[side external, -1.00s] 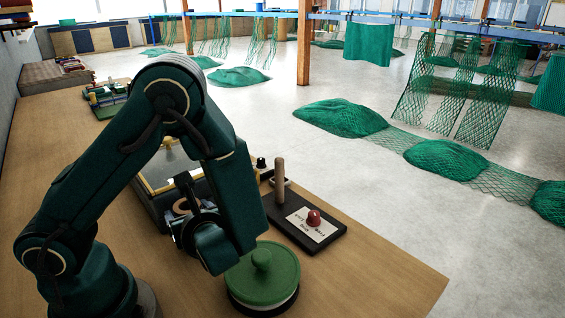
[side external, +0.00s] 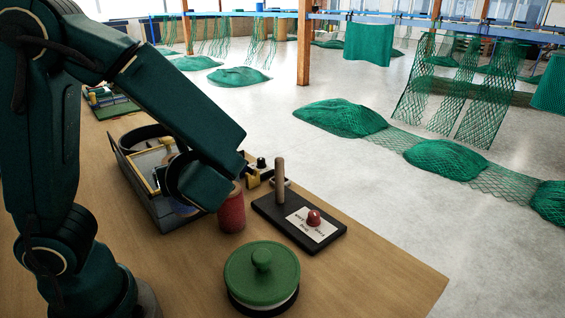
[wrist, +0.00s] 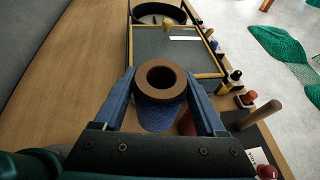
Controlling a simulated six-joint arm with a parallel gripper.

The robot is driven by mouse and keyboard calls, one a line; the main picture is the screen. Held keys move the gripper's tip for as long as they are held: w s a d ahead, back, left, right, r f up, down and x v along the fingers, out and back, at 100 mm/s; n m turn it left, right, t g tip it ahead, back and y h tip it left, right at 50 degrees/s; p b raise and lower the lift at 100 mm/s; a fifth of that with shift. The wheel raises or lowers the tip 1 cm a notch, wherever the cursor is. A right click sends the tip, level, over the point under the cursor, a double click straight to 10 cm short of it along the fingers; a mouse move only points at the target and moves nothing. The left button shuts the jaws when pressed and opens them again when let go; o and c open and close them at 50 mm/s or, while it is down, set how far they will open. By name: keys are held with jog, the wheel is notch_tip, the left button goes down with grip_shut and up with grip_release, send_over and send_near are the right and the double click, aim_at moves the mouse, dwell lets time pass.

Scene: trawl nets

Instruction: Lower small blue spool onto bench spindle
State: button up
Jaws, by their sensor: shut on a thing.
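The small blue spool (wrist: 158,118) has a brown ring-shaped top with a dark hole. In the wrist view it is between the two blue fingers of my gripper (wrist: 160,88), which is shut on it. In the side view my arm mostly hides the gripper and the spool. The bench spindle is a bare upright wooden peg (side external: 280,182) on a black base with a label and a red knob (side external: 314,217). It also shows in the wrist view (wrist: 262,114), to the right of my gripper and apart from the spool.
A red spool (side external: 231,212) stands between my gripper and the spindle base. A green lidded round pot (side external: 262,278) is near the front. A grey tray with a yellow-framed lid (side external: 140,185) lies behind. Small yellow-and-black items (side external: 257,177) sit behind the spindle. The right front bench is clear.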

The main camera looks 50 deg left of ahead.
jog(key=shift+r, duration=0.1)
dwell(0.3)
jog(key=w+d+r+m+t+h, duration=0.3)
jog(key=w+d+m+t+h, duration=0.25)
jog(key=d+m+h, duration=0.55)
jog(key=w+d+r+m+t+h, duration=0.4)
jog(key=w+d+m+h, duration=0.35)
jog(key=d+m, duration=0.35)
jog(key=w+a+r+n, duration=0.1)
jog(key=w+a, duration=0.6)
jog(key=shift+w+a+f+n+t+y, duration=0.25)
jog(key=shift+a+f+n+y, duration=0.35)
jog(key=shift+a, duration=1.65)
jog(key=shift+w+a+f+n+t+y, duration=0.3)
jog(key=shift+a+f, duration=0.55)
jog(key=shift+a, duration=1.35)
jog(key=shift+w+a+f+n+t+y, duration=0.2)
jog(key=shift+a+f+n+y, duration=0.45)
jog(key=shift+a, duration=1.6)
jog(key=shift+f, duration=0.1)
jog(key=shift+f, duration=5.8)
